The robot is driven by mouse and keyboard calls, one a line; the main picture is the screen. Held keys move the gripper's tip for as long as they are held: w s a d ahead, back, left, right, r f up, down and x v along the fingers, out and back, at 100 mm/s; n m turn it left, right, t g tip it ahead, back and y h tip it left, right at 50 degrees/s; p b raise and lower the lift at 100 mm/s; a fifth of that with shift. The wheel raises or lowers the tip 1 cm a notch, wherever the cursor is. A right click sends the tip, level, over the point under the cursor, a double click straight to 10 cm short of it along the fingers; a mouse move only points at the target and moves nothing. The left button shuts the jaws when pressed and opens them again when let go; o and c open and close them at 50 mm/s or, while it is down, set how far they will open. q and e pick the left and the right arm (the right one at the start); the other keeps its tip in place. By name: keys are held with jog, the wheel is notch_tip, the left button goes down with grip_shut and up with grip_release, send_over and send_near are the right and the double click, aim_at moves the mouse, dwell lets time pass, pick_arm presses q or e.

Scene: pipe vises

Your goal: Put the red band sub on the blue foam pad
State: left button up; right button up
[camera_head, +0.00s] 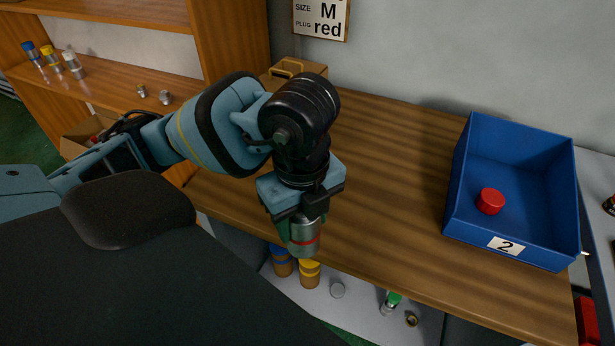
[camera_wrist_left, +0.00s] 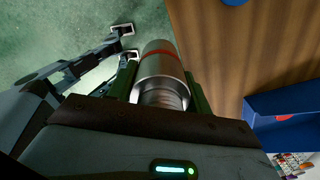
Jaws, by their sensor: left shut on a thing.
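The red band sub (camera_head: 304,238) is a silver metal cylinder with a red ring, hanging below my left gripper (camera_head: 302,212) in the head view. My left gripper is shut on it and holds it at the front edge of the wooden table. In the left wrist view the sub (camera_wrist_left: 160,70) sits between the two green fingers (camera_wrist_left: 167,88), its threaded end towards the wrist. A blue piece (camera_wrist_left: 235,2) is cut off at the top edge of that view; I cannot tell whether it is the blue foam pad. No pad shows clearly in the head view. My right gripper is not identifiable.
A blue bin (camera_head: 512,240) marked 2 holds a red plug (camera_head: 490,201) at the table's right. The table (camera_head: 385,190) between arm and bin is clear. Banded parts (camera_head: 309,274) stand lower down, below the front edge. A wooden shelf (camera_head: 120,80) is at left.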

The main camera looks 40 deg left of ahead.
pick_arm(q)
jog(key=w+a+f, duration=0.1)
jog(key=w+a, duration=0.6)
jog(key=w, duration=0.6)
jog(key=shift+a+f, duration=0.15)
jog(key=shift+a, duration=0.25)
pick_arm(e)
jog(key=shift+s+f, duration=0.4)
jog(key=shift+s, duration=0.1)
pick_arm(q)
jog(key=shift+w, duration=0.15)
pick_arm(e)
jog(key=shift+w, duration=0.1)
pick_arm(q)
jog(key=f, duration=0.3)
jog(key=shift+w+a+f, duration=0.25)
jog(key=shift+f, duration=0.05)
pick_arm(e)
jog(key=shift+w, duration=0.1)
pick_arm(q)
jog(key=shift+f, duration=0.15)
pick_arm(e)
jog(key=shift+s, duration=0.2)
pick_arm(q)
jog(key=o, duration=1.4)
pick_arm(e)
jog(key=shift+s, duration=0.1)
